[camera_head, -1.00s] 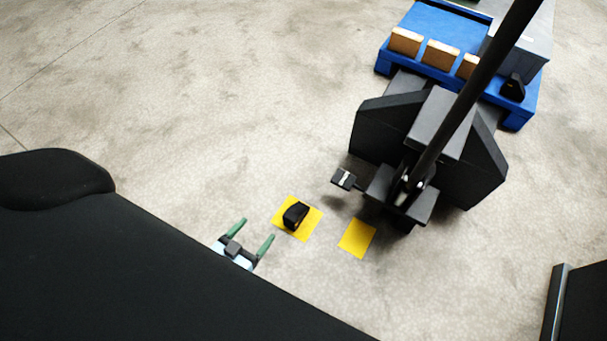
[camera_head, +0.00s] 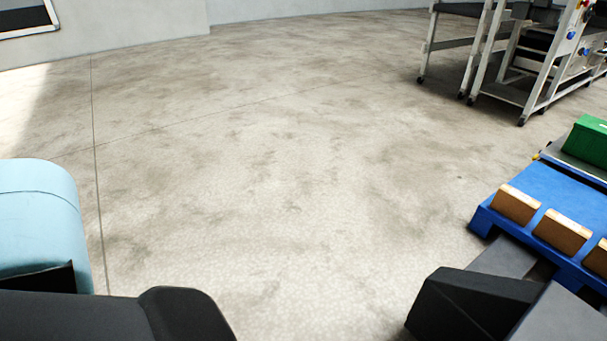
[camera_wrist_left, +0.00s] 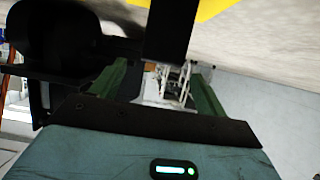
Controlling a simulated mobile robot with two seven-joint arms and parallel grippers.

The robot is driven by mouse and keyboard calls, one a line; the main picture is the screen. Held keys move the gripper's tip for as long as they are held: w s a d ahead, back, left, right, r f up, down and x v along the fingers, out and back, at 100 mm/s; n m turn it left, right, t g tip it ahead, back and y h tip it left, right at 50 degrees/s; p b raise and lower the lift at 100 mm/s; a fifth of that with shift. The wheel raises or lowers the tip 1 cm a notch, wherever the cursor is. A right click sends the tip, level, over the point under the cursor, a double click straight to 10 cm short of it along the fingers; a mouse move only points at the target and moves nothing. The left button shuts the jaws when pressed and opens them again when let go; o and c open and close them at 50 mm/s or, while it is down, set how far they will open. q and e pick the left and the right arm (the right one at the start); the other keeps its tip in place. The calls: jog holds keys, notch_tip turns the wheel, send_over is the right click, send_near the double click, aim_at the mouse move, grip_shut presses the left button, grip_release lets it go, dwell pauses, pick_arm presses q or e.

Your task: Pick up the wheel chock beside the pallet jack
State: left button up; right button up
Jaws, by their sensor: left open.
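The head view now shows neither the wheel chock nor my grippers. In the left wrist view, which looks upside down, a black block (camera_wrist_left: 168,30) that appears to be the wheel chock stands against a yellow floor patch (camera_wrist_left: 207,8) at the top. My left gripper (camera_wrist_left: 160,70) is open, its green fingers on either side of a gap just below the block in the picture. I cannot tell whether they touch it. Part of the pallet jack (camera_head: 470,303), dark grey, shows at the lower right of the head view. My right gripper is not in view.
A blue pallet (camera_head: 487,220) with tan blocks (camera_head: 515,204) and a green box (camera_head: 588,142) stands at the right. A wheeled metal frame (camera_head: 515,75) is at the back right. The middle floor is open. A large black shape (camera_wrist_left: 50,45) fills the wrist view's left.

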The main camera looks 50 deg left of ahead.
pick_arm(q)
jog(key=b+x, duration=0.1)
jog(key=x, duration=0.1)
jog(key=shift+w+f, duration=0.2)
jog(key=shift+w, duration=0.15)
jog(key=b+x, duration=0.3)
jog(key=x, duration=0.1)
jog(key=shift+w+f, duration=0.2)
jog(key=shift+w, duration=0.05)
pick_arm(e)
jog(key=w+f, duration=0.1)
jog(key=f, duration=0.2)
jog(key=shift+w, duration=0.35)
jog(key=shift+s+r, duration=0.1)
pick_arm(q)
jog(key=c, duration=1.4)
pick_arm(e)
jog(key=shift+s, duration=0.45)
